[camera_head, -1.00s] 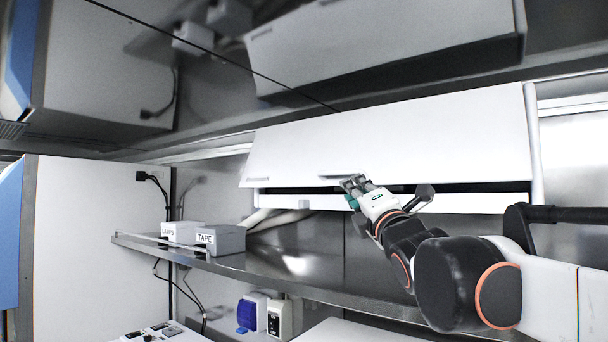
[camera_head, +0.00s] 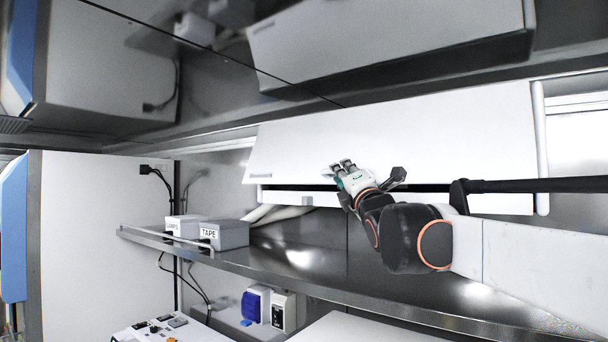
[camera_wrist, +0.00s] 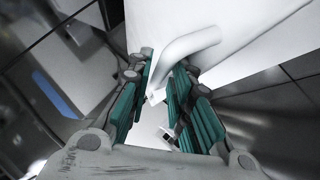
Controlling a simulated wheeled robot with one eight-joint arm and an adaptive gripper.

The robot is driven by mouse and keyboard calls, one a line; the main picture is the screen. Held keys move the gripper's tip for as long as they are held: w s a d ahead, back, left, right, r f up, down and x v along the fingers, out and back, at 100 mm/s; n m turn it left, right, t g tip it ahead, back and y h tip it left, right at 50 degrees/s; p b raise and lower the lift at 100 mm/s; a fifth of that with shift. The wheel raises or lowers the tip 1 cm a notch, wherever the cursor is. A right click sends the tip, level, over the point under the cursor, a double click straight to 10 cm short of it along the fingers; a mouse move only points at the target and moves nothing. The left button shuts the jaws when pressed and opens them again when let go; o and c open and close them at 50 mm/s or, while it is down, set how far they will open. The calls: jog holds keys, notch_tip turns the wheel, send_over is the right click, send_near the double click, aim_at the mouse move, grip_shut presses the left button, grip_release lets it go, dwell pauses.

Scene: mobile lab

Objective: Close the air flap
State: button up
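The air flap (camera_head: 420,135) is a long white panel below the ceiling. It hangs tilted, with a dark gap under its lower edge. My gripper (camera_head: 340,165) is in front of the flap's lower part, left of its middle. Contact cannot be made out. In the wrist view, the teal-padded fingers of my gripper (camera_wrist: 160,95) are apart. A white curved tube or handle (camera_wrist: 187,43) shows beyond and between them, not visibly gripped. A white panel (camera_wrist: 255,30), probably the flap, fills the upper right there.
A metal shelf (camera_head: 330,272) runs below the flap. It carries a TAPE box (camera_head: 225,235) and another grey box (camera_head: 184,228) at its left. A black bar (camera_head: 540,185) crosses at right. A white cabinet (camera_head: 95,240) stands at left.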

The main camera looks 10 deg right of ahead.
grip_shut()
jog(key=w+d+f+n+t+y+b, duration=0.1)
jog(key=w+d+f+n+y+b, duration=0.2)
jog(key=w+d+n+b, duration=0.1)
jog(key=shift+w+d+f, duration=0.2)
jog(key=shift+w+d, duration=0.6)
jog(key=shift+d, duration=0.1)
grip_release()
jog(key=shift+w+d, duration=0.1)
jog(key=shift+w, duration=0.05)
jog(key=shift+f, duration=0.1)
